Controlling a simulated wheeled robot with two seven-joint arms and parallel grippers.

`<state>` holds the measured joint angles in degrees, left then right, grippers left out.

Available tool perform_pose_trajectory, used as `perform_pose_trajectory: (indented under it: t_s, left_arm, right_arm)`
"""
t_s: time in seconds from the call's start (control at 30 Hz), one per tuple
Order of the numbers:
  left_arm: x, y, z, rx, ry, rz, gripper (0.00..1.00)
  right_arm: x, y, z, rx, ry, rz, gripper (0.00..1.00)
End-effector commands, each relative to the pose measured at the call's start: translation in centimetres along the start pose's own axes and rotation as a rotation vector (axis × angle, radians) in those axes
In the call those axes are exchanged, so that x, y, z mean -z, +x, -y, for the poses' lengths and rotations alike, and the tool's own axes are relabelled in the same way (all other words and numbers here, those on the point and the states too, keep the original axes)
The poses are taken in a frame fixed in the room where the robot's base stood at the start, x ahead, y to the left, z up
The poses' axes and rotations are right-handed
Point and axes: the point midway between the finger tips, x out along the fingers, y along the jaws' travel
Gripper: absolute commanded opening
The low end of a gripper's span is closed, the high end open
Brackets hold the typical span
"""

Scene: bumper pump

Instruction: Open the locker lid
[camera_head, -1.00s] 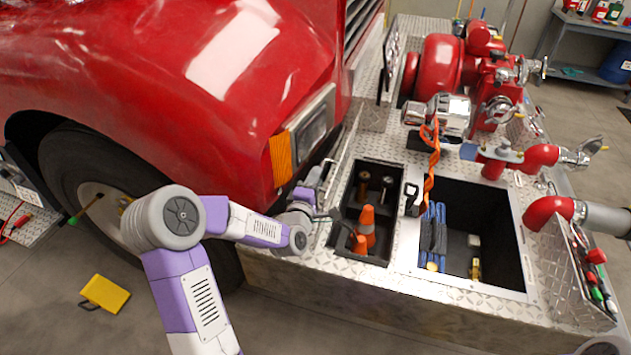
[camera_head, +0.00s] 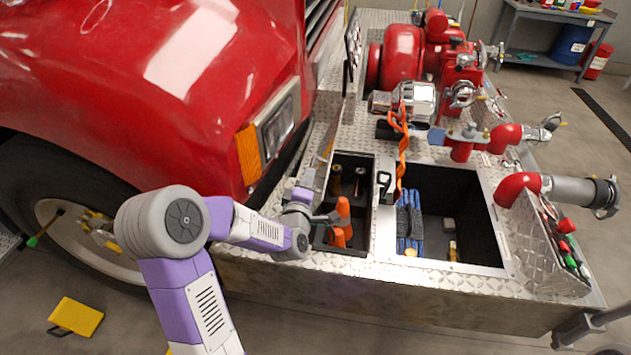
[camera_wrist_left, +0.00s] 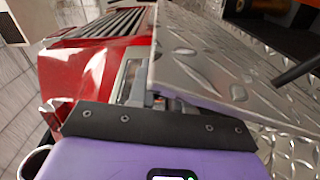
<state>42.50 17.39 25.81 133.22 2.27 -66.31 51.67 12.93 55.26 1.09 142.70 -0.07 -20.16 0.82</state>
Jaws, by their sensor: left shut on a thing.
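The locker (camera_head: 349,248) is a dark compartment in the diamond-plate bumper deck. Its lid (camera_head: 321,180) stands raised steeply along the locker's left side, seen nearly edge-on. In the left wrist view the lid (camera_wrist_left: 215,60) is a tilted diamond-plate panel close in front of my gripper. My left gripper (camera_head: 318,217) is shut on the lid at its near end; its fingertips are small and partly hidden. Inside the open locker are orange cones (camera_head: 342,222) and brass-coloured fittings (camera_head: 336,180). My right gripper is not in view.
A second open compartment (camera_head: 480,215) to the right holds a blue hose bundle (camera_head: 410,220). The red truck body (camera_head: 150,110) rises close on the left. Red pump pipes (camera_head: 462,75) stand behind. A yellow block (camera_head: 76,317) lies on the floor.

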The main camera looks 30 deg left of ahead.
Motion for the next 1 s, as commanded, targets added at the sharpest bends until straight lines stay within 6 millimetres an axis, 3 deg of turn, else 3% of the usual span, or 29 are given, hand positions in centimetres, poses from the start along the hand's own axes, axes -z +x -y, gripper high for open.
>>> perform_pose_trajectory:
  t_s: [0.37,0.4,0.53,0.83,1.0]
  left_arm:
    - [0.4,-0.2,-0.6,-0.015,0.028,-0.017,0.0]
    - [0.3,-0.2,-0.6,-0.015,0.028,-0.017,0.22]
    - [0.2,-0.2,-0.5,-0.012,0.028,-0.015,0.39]
    - [0.3,-0.4,-0.2,-0.004,0.028,-0.014,0.39]
    - [0.2,-2.0,-0.2,-0.003,0.029,-0.013,0.39]
  right_arm:
    - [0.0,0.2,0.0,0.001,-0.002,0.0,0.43]
    - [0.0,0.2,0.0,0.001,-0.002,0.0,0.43]
    - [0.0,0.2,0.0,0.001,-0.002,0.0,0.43]
    - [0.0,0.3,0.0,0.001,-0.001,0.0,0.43]
    - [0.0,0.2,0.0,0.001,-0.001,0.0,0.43]
